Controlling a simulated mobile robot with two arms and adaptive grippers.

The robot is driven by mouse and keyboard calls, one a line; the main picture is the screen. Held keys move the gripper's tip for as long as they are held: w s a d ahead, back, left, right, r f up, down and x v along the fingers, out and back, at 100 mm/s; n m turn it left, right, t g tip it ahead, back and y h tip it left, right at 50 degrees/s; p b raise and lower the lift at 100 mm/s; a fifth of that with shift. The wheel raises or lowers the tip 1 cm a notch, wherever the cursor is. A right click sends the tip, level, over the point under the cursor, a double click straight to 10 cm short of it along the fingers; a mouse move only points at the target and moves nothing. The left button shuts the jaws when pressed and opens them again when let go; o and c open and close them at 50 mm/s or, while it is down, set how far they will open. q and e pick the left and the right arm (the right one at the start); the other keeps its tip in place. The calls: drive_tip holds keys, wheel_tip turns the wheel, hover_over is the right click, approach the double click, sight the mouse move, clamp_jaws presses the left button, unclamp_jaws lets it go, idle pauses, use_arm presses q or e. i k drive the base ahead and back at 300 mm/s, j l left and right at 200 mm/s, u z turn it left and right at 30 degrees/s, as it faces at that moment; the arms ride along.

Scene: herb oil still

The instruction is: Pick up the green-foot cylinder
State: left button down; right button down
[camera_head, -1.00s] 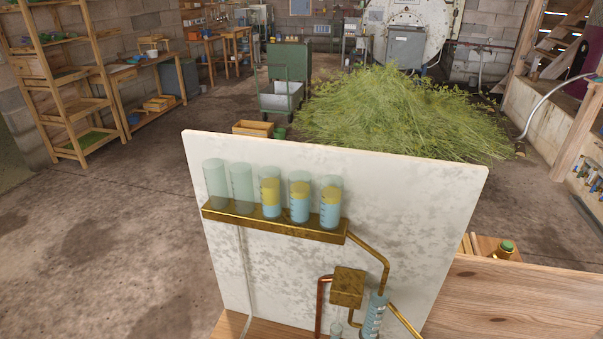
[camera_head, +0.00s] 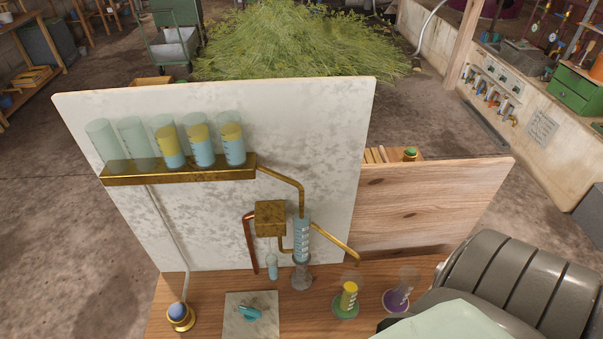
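The green-foot cylinder (camera_head: 347,296) stands upright on the wooden bench, right of the middle in the head view. It is clear glass with yellow liquid in it and a round green foot. A similar cylinder with a purple foot (camera_head: 399,293) stands to its right, close to my grey arm. My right arm covers the lower right corner. No gripper fingers can be made out, and my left arm does not show.
A pale upright panel (camera_head: 220,110) behind the bench bears a brass shelf (camera_head: 180,172) with several glass tubes. A clear measuring column (camera_head: 302,250) stands left of the green-foot cylinder. A stone plate (camera_head: 250,318) with a teal handle and a brass-based blue knob (camera_head: 178,314) are further left.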

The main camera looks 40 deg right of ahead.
sight(349, 295)
drive_tip(key=l+z, duration=0.15)
drive_tip(key=z, duration=0.25)
drive_tip(key=k+l+z, duration=0.1)
drive_tip(key=z, duration=0.3)
drive_tip(key=l+z, duration=0.25)
drive_tip(key=z, duration=0.15)
drive_tip(key=j+z, duration=0.1)
drive_tip(key=z, duration=0.3)
drive_tip(key=j+z, duration=0.2)
drive_tip(key=j, duration=0.15)
drive_tip(key=k+j+z, duration=0.25)
drive_tip(key=j+z, duration=0.2)
drive_tip(key=j, duration=0.2)
drive_tip(key=k+j+z, duration=0.2)
drive_tip(key=i+j, duration=0.05)
drive_tip(key=j, duration=0.05)
